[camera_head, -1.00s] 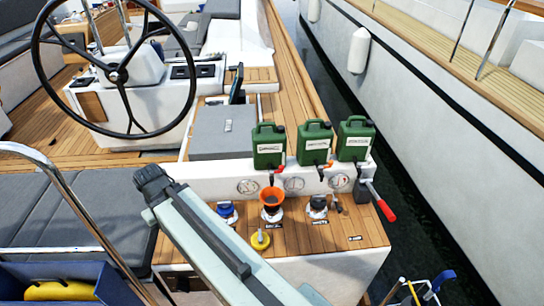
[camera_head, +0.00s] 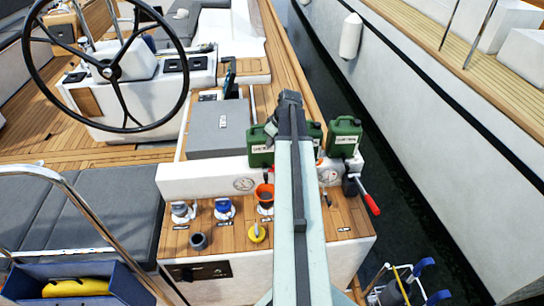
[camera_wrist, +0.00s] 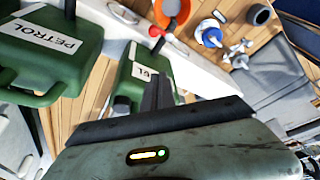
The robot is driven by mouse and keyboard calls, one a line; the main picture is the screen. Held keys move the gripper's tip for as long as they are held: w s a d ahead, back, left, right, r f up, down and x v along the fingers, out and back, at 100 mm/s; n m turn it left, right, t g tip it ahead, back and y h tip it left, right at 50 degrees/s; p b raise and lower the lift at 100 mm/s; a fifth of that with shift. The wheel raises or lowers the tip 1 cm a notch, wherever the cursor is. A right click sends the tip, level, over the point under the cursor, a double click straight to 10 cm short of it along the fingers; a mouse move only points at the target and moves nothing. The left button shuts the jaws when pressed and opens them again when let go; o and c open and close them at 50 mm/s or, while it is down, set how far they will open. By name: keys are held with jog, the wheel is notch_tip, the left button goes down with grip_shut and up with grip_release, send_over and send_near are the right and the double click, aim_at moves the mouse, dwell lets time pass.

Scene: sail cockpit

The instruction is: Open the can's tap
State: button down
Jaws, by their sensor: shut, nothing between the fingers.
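In the wrist view a can labelled PETROL (camera_wrist: 45,50) is at left. Another green can (camera_wrist: 128,78) is at centre, with a red tap (camera_wrist: 157,31) at its end, above an orange funnel (camera_wrist: 172,12). The funnel also shows in the head view (camera_head: 265,193). My gripper (camera_wrist: 158,80) is shut and empty, overlapping the centre can in the picture; contact cannot be told.
A red-handled lever (camera_head: 370,202) sticks out at right. The steering wheel (camera_head: 112,70) is at upper left.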

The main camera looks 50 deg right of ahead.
jog(key=shift+f, duration=0.2)
jog(key=b+x, duration=1)
jog(key=shift+f, duration=0.15)
jog(key=s, duration=0.4)
jog(key=shift+d, duration=0.15)
jog(key=shift+s+d, duration=0.1)
